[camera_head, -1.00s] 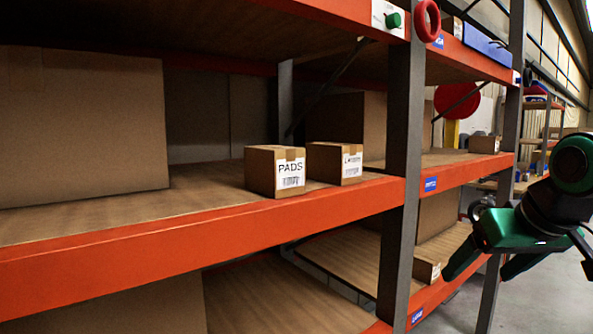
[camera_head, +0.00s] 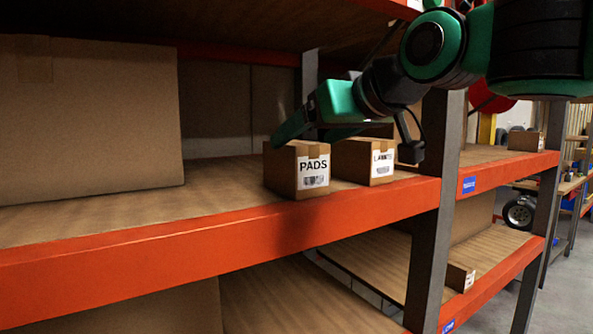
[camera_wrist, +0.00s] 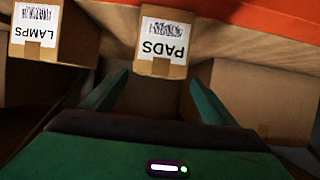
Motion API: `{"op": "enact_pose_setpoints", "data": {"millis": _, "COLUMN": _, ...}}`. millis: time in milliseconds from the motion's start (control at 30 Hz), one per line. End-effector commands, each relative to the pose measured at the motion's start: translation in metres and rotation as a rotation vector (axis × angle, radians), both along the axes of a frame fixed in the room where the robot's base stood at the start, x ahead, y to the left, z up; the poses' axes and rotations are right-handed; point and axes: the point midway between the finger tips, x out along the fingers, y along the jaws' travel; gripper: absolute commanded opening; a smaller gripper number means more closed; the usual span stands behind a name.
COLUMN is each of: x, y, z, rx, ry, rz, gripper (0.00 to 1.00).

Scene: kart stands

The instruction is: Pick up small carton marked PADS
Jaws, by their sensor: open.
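The small carton marked PADS (camera_head: 297,172) stands on the middle shelf near its orange front edge, label facing out. It also shows in the wrist view (camera_wrist: 164,42), upside down, just beyond and between my fingertips. My gripper (camera_head: 306,128) is open, with green fingers over the carton's top rear in the head view. In the wrist view the fingers (camera_wrist: 153,85) are spread with nothing between them. I cannot tell whether a finger touches the carton.
A carton labelled LAMPS (camera_wrist: 45,32) stands close beside PADS, to its right in the head view (camera_head: 362,162). A large plain box (camera_head: 95,120) fills the shelf's left. An upright post (camera_head: 436,190) stands right of the cartons. Bare shelf (camera_head: 215,185) lies left of PADS.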

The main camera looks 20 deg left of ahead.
Motion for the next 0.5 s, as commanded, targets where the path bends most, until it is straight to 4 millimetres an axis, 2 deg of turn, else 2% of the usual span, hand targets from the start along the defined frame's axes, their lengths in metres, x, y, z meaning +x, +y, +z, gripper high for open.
{"op": "enact_pose_setpoints", "data": {"millis": 267, "x": 0.014, "y": 0.012, "z": -0.007, "rx": -0.001, "ry": 0.0, "rz": -0.003, "gripper": 0.8}}
{"op": "enact_pose_setpoints", "data": {"millis": 500, "x": 0.036, "y": 0.034, "z": -0.017, "rx": -0.002, "ry": 0.002, "rz": -0.003, "gripper": 0.8}}
